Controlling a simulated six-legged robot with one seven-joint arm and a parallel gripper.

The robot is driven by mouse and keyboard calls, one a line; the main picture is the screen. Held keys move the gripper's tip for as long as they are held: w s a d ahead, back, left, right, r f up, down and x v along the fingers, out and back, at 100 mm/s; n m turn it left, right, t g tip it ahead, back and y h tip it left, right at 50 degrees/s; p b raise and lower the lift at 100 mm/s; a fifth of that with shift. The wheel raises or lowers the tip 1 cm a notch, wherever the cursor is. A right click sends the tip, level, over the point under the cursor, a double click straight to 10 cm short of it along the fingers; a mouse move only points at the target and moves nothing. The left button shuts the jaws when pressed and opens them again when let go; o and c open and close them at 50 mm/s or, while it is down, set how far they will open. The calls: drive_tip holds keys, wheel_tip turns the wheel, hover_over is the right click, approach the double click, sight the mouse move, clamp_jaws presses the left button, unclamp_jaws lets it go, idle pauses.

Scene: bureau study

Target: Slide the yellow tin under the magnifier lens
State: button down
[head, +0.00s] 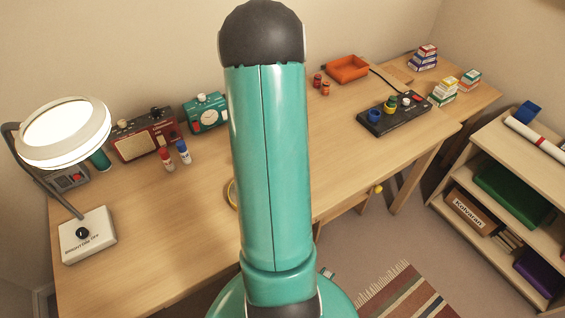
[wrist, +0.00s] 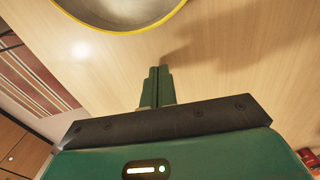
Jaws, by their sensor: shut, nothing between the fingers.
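The yellow tin (wrist: 122,14) shows at the top of the wrist view, cut off by the frame edge, with a yellow rim and grey inside. In the head view only a sliver of the tin (head: 232,194) shows beside my arm, on the desk. The magnifier lens (head: 62,128) glows in its white ring at the left of the desk, on a bent grey arm above a white base (head: 88,236). My gripper (wrist: 158,72) is shut and empty, apart from the tin, with its fingertips pointing towards it. My arm hides it in the head view.
Red and blue small bottles (head: 175,156), a red radio (head: 146,137) and a teal radio (head: 206,113) stand along the back. The wooden desk (head: 160,220) is clear between tin and lamp base. A black panel (head: 394,114) lies at right, near an orange tray (head: 347,68).

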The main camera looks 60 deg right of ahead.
drive_tip(key=w+a, duration=0.2)
drive_tip(key=a, duration=0.1)
drive_tip(key=shift+w+a+r, duration=0.15)
drive_tip(key=shift+a, duration=0.05)
drive_tip(key=shift+w, duration=0.15)
